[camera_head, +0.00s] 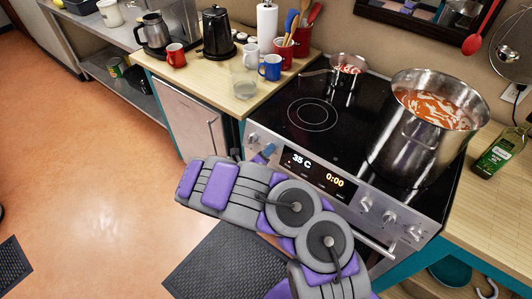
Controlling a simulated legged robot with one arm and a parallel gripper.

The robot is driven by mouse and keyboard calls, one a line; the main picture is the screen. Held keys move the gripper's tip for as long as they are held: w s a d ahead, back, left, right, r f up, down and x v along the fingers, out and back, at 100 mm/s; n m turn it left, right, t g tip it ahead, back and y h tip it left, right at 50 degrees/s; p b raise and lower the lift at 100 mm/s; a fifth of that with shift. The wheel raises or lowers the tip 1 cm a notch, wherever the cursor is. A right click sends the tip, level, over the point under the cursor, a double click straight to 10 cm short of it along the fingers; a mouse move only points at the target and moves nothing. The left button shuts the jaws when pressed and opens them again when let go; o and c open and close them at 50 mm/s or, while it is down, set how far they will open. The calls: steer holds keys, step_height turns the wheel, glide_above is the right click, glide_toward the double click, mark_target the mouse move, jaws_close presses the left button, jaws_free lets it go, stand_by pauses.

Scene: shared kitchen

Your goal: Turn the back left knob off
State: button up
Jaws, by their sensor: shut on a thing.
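The stove (292,140) has a black glass top and a silver front panel with knobs and a display reading 35 C and 0:00. My gripper (264,153) is at the left end of this panel, shut on a stove knob there. The held knob is mostly hidden by the gripper, and I cannot tell its turn angle. Another left knob (252,138) shows just beside the gripper. Several more knobs (389,216) sit on the right part of the panel. No label tells which knob is the back left one.
A large steel pot (414,140) with orange food stands on the right burners. A small pan (346,72) is at the back left. The wooden counter (215,85) holds mugs, a glass and a black kettle (218,35).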

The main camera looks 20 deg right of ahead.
steer(key=shift+r+n+g+y+p, duration=0.15)
steer(key=shift+n+y+p, duration=0.45)
steer(key=shift+n, duration=2.55)
steer(key=shift+r+n+g+y+p, duration=0.1)
steer(key=shift+n+g+y+p, duration=0.4)
steer(key=shift+n, duration=2.65)
steer(key=shift+f+t, duration=0.1)
steer(key=shift+t, duration=0.15)
steer(key=o, duration=1)
steer(key=shift+w, duration=0.1)
steer(key=shift+o, duration=0.2)
steer(key=shift+a, duration=0.1)
